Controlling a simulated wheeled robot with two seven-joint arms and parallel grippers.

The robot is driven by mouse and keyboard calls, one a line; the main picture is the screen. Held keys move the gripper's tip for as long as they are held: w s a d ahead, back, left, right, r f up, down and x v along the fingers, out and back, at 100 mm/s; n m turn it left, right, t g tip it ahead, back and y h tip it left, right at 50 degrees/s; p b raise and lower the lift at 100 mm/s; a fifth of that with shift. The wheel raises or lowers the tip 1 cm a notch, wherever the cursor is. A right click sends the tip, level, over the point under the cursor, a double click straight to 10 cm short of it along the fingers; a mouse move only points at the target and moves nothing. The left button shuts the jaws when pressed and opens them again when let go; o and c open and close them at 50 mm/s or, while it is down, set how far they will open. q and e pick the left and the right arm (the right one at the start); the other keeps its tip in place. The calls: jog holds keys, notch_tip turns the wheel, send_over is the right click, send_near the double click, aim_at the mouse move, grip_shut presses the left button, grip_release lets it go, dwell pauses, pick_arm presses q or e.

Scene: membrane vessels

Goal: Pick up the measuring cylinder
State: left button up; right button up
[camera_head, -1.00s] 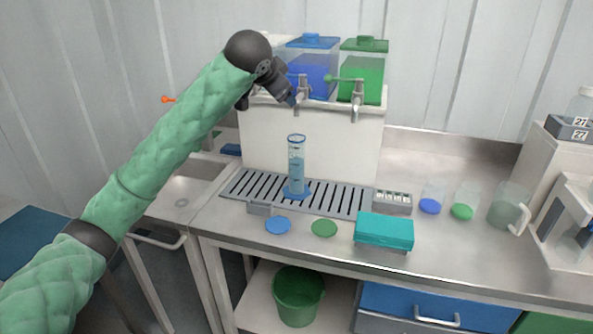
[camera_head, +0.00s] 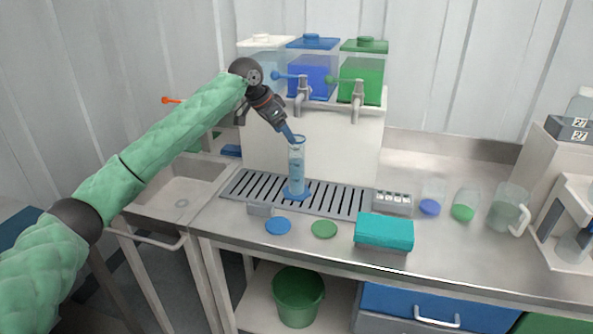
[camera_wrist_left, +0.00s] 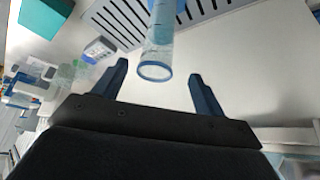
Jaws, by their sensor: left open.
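The measuring cylinder (camera_head: 297,170) is clear with a blue rim and blue base and holds some pale blue liquid. It stands upright on the slotted drip tray (camera_head: 335,199). My left gripper (camera_head: 292,136) is at the cylinder's top, its tips close to the rim in the head view. In the left wrist view the gripper (camera_wrist_left: 158,80) is open, and the cylinder (camera_wrist_left: 157,60) shows between and slightly beyond its two fingers. I cannot tell whether a finger touches it. My right gripper is not in view.
Blue (camera_head: 312,72) and green (camera_head: 362,75) tanks with taps stand behind the cylinder. Blue (camera_head: 278,226) and green (camera_head: 324,228) discs and a teal box (camera_head: 385,231) lie in front. Beakers and a jug (camera_head: 508,208) stand to the right. A sink (camera_head: 180,198) is at left.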

aim_at(293, 148)
pick_arm(q)
jog(key=x, duration=0.2)
jog(key=p+x, duration=0.1)
jog(key=x, duration=0.2)
jog(key=p+x, duration=0.1)
jog(key=x, duration=0.1)
jog(key=shift+s+f, duration=0.2)
jog(key=shift+f, duration=0.15)
jog(key=shift+r, duration=0.1)
grip_shut()
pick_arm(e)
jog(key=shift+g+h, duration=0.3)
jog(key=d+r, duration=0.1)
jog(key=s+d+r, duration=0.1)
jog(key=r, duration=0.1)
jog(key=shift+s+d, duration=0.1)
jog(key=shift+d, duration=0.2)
